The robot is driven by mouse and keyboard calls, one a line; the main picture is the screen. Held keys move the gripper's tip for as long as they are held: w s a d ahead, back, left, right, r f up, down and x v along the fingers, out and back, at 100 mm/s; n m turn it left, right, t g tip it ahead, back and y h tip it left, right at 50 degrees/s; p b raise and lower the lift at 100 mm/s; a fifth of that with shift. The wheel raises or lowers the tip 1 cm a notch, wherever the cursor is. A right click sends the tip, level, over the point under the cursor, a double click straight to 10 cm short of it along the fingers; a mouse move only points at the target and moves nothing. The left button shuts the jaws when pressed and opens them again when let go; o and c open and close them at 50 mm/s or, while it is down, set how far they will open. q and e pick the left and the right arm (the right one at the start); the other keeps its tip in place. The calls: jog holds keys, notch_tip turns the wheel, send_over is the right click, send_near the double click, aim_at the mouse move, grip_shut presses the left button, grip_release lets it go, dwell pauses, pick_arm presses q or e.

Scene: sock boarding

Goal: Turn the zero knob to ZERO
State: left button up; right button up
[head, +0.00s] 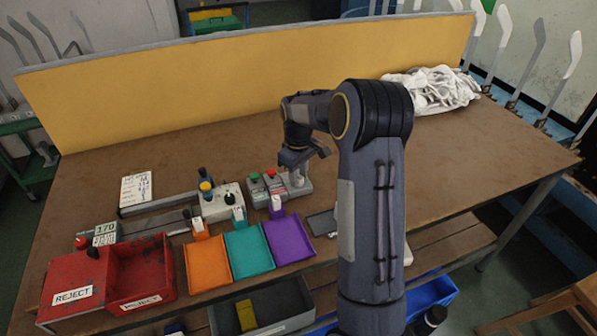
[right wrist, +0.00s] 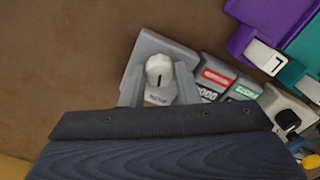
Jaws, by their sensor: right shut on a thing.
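The zero knob (right wrist: 159,66) is a pale grey-white knob with a small dark mark. It stands on a grey block (right wrist: 142,50) with partly covered lettering beside the knob. The block (head: 303,191) also shows in the head view, below my right gripper, where the knob itself is hard to make out. My right gripper (head: 305,158) reaches down over the block. In the right wrist view its two fingers (right wrist: 158,84) are on either side of the knob, shut on it. My left gripper is in neither view.
Counter boxes with a red button (head: 271,174) and a green button (head: 254,177) stand close beside the block. Orange (head: 208,265), teal (head: 248,252) and purple (head: 288,240) trays lie in front. Red reject bins (head: 140,270) are at left. White socks (head: 435,88) lie at back right.

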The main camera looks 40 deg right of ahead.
jog(key=m+p, duration=0.1)
jog(key=m, duration=0.5)
jog(key=shift+r+p, duration=0.1)
jog(key=shift+p, duration=0.2)
jog(key=m+p, duration=0.1)
jog(key=m, duration=0.5)
jog(key=shift+w, duration=0.1)
jog(key=shift+m, duration=0.3)
jog(key=o, duration=1)
jog(key=shift+c, duration=0.2)
notch_tip(320, 180, up, 8)
jog(key=shift+f, duration=0.15)
